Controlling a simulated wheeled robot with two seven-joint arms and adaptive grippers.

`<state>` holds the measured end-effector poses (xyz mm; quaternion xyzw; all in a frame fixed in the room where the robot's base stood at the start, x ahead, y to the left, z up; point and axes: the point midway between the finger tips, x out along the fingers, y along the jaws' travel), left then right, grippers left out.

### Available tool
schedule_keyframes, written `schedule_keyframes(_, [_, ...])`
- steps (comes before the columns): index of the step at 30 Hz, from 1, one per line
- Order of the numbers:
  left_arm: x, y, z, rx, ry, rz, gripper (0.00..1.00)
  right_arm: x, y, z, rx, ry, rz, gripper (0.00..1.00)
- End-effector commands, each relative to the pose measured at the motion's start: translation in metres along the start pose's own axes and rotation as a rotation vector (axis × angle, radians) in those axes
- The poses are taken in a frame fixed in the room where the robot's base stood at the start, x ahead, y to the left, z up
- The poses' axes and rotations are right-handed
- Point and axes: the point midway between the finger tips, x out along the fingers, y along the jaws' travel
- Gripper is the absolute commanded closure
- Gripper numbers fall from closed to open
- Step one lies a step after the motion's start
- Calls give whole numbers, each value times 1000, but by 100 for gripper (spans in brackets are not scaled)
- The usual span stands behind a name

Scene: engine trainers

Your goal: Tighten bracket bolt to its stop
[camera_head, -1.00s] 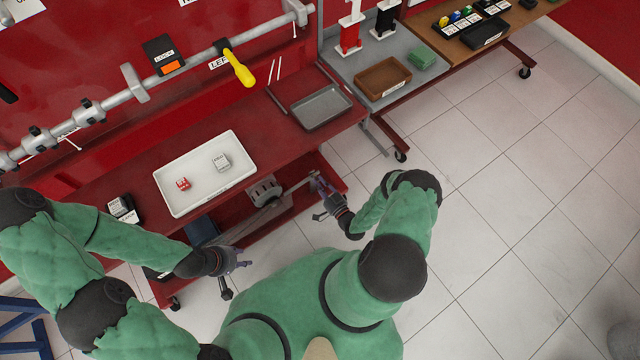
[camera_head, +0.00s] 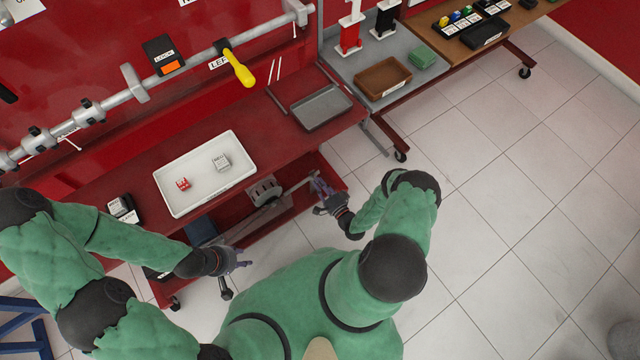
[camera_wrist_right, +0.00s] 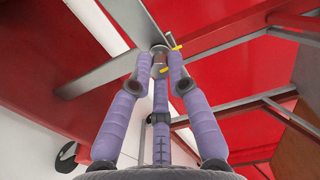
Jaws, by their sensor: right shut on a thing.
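My right gripper (camera_head: 321,184) is below the bench's front edge, at the right end of a grey metal bar (camera_head: 275,207). In the right wrist view, its purple fingers (camera_wrist_right: 160,70) close around a small metal bolt head (camera_wrist_right: 160,50) where flat grey metal pieces (camera_wrist_right: 108,74) meet. Small yellow marks (camera_wrist_right: 166,70) show beside the bolt. The fingertips hide much of it, so I cannot tell how deep it sits. My left gripper (camera_head: 243,257) hangs free in front of the bench, its fingers apart and empty.
The red bench (camera_head: 110,185) carries a white tray (camera_head: 165,198) with a red and a grey block, and a grey tray (camera_head: 321,108). A side table holds a brown bin (camera_head: 382,77).

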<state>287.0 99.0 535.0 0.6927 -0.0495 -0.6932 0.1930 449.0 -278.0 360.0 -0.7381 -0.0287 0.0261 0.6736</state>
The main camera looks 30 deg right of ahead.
Motion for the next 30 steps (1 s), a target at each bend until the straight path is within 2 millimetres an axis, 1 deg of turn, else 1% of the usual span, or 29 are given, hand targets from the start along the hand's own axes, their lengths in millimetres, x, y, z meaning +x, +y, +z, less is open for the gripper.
schedule_keyframes(1, [0, 0, 0, 0, 0, 0, 60, -2, 2, 3, 28, -2, 8, 100])
schedule_keyframes(9, [0, 0, 0, 0, 0, 0, 60, -2, 2, 3, 100, -2, 7, 100])
schedule_keyframes(23, [0, 0, 0, 0, 0, 0, 60, -2, 2, 4, 113, -3, 7, 100])
schedule_keyframes(24, [0, 0, 0, 0, 0, 0, 60, -2, 2, 4, 113, -3, 7, 76])
schedule_keyframes(26, [0, 0, 0, 0, 0, 0, 60, -2, 2, 4, 112, -2, 6, 59])
schedule_keyframes(30, [0, 0, 0, 0, 0, 0, 60, -1, 1, 2, 110, -2, 3, 58])
